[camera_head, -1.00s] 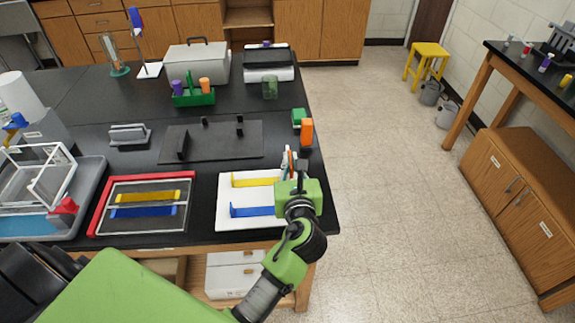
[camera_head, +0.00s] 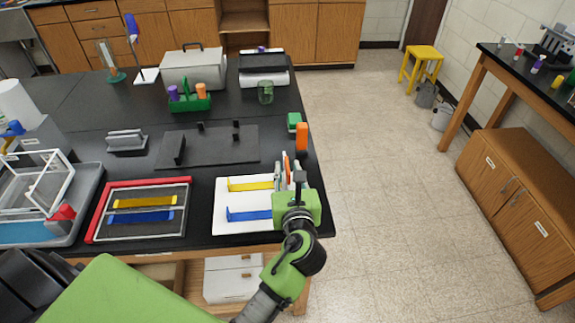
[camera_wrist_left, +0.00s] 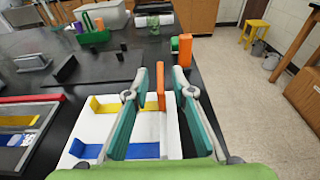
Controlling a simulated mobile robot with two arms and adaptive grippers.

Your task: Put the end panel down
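My left gripper (camera_head: 288,170) is over the right end of the white tray (camera_head: 225,200). Its teal fingers are spread, and in the left wrist view the gripper (camera_wrist_left: 161,78) shows gaps on both sides of a thin upright orange panel (camera_wrist_left: 161,88), which looks like the end panel. The panel seems to stand at the white tray's right end; its lower edge is partly hidden, so contact with the tray is unclear. A yellow bracket (camera_head: 250,184) and a blue bracket (camera_head: 248,215) lie on the tray. My right gripper is not in view.
An orange block (camera_head: 302,136) and a green block (camera_head: 294,121) stand just beyond the gripper near the table's right edge. A dark plate with posts (camera_head: 215,150) lies behind the tray. A red-edged mat (camera_head: 98,215) is at left.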

